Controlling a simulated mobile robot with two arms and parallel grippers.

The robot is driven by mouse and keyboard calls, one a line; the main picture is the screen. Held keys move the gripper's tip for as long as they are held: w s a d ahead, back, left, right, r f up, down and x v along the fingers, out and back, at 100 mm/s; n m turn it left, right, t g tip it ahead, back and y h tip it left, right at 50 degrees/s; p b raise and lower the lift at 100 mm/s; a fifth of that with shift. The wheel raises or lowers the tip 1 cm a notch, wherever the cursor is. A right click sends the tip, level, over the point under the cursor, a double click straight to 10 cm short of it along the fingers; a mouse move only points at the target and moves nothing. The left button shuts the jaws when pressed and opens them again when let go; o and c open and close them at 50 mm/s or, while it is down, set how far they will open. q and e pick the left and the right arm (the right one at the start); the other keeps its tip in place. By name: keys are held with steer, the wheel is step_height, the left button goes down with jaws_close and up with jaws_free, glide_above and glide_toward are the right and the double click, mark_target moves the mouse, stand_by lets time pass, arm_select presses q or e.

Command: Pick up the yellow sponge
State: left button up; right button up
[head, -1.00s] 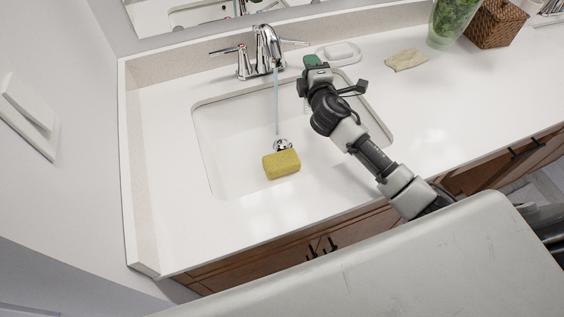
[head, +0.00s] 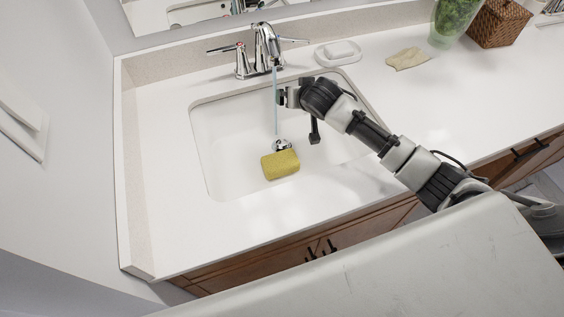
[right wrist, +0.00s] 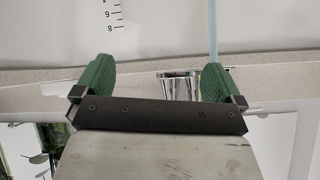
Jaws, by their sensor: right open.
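The yellow sponge (head: 280,165) lies in the white sink basin (head: 225,150), just in front of the drain, in the head view. My right gripper (head: 284,97) is over the back right part of the basin, close to the water stream and apart from the sponge, which lies nearer the front. In the right wrist view my right gripper (right wrist: 156,76) shows two green fingers spread wide with nothing between them. The sponge does not show in that view. My left gripper is not in view.
A chrome faucet (head: 266,50) runs a thin water stream (head: 275,110) to the drain (head: 281,144). A soap dish (head: 338,53), a beige cloth (head: 408,59), a plant vase (head: 452,22) and a wicker basket (head: 497,22) stand right of the sink. The left counter is clear.

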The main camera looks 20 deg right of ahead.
steer(key=s+a+f+m+g+y, duration=0.3)
steer(key=s+m+g, duration=0.25)
steer(key=m, duration=0.35)
steer(key=m+g+y, duration=0.1)
steer(key=m+g, duration=0.4)
steer(key=m, duration=0.1)
glide_toward(282, 159)
steer(key=shift+s+f+t+b, duration=0.15)
steer(key=shift+f+t+b, duration=0.15)
steer(key=shift+b, duration=0.15)
steer(key=shift+s+a+f, duration=0.1)
steer(key=shift+f, duration=0.15)
steer(key=f, duration=0.1)
steer(key=a+f, duration=0.1)
steer(key=f, duration=0.1)
steer(key=shift+a+f+m+y, duration=0.3)
steer(key=x, duration=0.6)
steer(key=shift+d+f, duration=0.1)
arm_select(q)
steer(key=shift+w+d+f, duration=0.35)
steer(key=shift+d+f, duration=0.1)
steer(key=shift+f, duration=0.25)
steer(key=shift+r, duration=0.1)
